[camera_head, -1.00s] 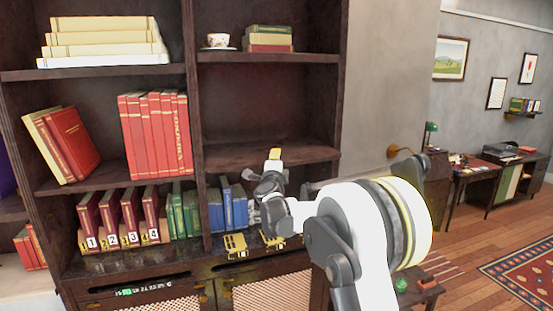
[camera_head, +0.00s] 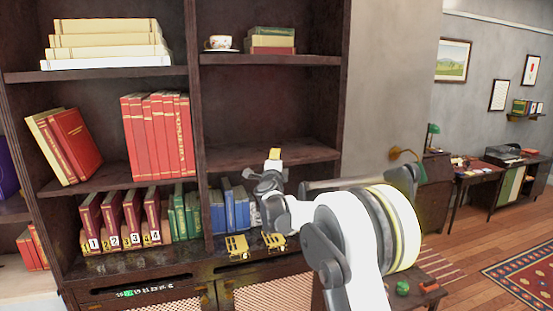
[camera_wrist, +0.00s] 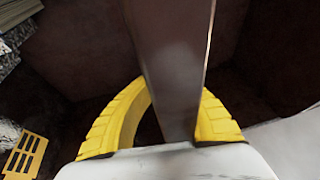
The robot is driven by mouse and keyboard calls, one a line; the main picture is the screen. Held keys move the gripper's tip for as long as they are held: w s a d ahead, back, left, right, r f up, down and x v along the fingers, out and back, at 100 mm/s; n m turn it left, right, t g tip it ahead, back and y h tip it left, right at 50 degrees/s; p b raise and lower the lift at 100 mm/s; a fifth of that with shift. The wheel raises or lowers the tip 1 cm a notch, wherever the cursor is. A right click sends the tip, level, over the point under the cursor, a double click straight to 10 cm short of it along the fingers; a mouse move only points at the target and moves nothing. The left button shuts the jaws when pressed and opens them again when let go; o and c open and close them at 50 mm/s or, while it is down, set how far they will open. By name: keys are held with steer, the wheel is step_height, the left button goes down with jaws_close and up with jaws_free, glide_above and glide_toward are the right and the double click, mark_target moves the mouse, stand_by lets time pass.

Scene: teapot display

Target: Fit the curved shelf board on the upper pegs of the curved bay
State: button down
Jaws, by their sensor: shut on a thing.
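A dark brown shelf board (camera_head: 235,158) lies level across the right-hand bay of the bookcase, in the middle of its height. My gripper (camera_head: 273,157) is at its front edge; one yellow fingertip shows above the board and the other is hidden. In the wrist view, the yellow fingers of my gripper (camera_wrist: 165,125) are shut on the dark board (camera_wrist: 177,60), one on each side. The board runs away between them. I cannot make out any pegs or tell from these views how strongly the board curves.
Above is a fixed shelf (camera_head: 270,60) with a teacup (camera_head: 219,43) and stacked books (camera_head: 271,40). Below are blue books (camera_head: 230,208) and yellow slotted pieces (camera_head: 236,246). The bookcase divider (camera_head: 195,110) stands to the left. The space above the board is empty.

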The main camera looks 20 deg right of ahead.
mark_target(274, 147)
steer(key=shift+w, duration=1.85)
steer(key=c, duration=1.4)
jaws_free()
steer(key=shift+r, duration=0.1)
steer(key=shift+s+a, duration=0.1)
steer(key=v, duration=1.2)
